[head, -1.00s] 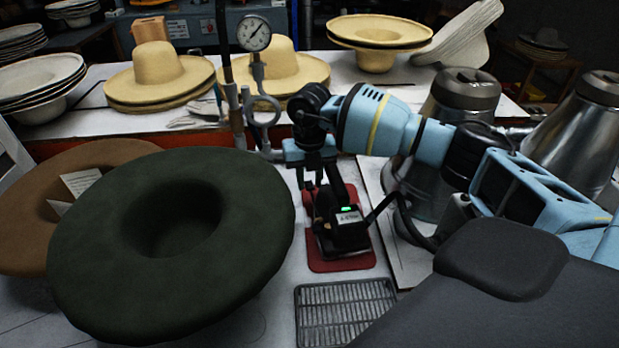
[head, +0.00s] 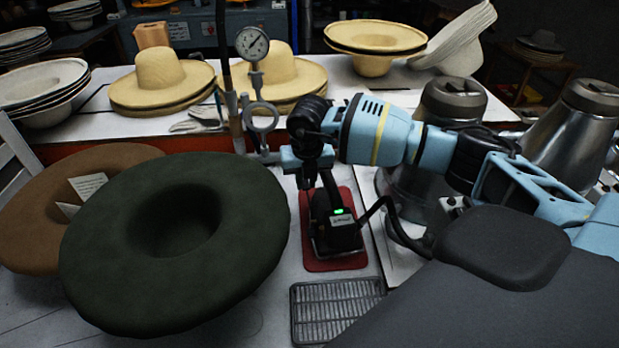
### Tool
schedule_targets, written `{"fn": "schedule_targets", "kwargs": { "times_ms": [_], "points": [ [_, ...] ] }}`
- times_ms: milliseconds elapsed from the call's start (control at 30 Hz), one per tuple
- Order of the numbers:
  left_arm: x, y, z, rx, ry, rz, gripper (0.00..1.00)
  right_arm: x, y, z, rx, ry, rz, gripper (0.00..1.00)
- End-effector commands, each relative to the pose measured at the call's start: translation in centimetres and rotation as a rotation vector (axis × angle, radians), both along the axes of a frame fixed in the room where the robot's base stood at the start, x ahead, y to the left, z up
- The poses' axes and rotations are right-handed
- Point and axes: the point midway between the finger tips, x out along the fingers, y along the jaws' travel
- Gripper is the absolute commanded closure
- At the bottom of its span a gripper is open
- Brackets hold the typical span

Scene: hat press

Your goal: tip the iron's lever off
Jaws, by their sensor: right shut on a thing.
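The iron (head: 336,234) is black with a lit green lamp and stands on a red mat (head: 352,262) in the middle of the head view. A black cord runs from it to the right. My right gripper (head: 309,183) comes in from the right and points down at the iron's far end. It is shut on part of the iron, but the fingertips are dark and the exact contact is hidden. I cannot make out the lever or its position. My left gripper is not in view.
A dark green hat (head: 115,250) lies left of the iron, over a brown hat (head: 35,210). A metal grate (head: 335,310) lies in front. A pressure gauge (head: 252,43) stands behind. Metal vessels (head: 580,120) are at the right. Straw hats (head: 165,80) sit on the back table.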

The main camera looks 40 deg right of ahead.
Motion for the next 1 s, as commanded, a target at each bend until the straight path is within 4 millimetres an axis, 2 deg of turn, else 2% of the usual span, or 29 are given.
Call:
{"fn": "schedule_targets", "kwargs": {
  "times_ms": [33, 100, 300, 467, 500, 533, 833, 1000],
  "points": [
    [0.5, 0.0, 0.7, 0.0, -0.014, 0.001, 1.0, 0.2, -0.1, 0.8, -0.015, -0.037, 0.001, 1.0],
    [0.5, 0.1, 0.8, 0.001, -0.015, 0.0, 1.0, 0.3, -0.2, 0.9, -0.027, -0.064, 0.0, 1.0],
    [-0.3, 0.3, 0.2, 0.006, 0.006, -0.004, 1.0, 0.4, -0.2, 0.8, -0.034, -0.079, -0.001, 1.0],
    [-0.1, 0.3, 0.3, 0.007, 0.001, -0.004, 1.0, 0.4, -0.2, 0.7, -0.033, -0.078, -0.001, 1.0],
    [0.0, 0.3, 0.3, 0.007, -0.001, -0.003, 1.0, 0.4, -0.2, 0.7, -0.033, -0.078, -0.001, 0.76],
    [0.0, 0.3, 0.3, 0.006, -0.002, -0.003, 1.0, 0.4, -0.2, 0.7, -0.033, -0.078, -0.001, 0.72],
    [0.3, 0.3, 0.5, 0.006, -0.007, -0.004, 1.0, 0.4, -0.2, 0.8, -0.033, -0.076, -0.001, 0.72],
    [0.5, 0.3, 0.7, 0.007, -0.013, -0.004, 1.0, 0.0, 0.0, 2.5, -0.033, -0.079, 0.001, 0.72]
  ]
}}
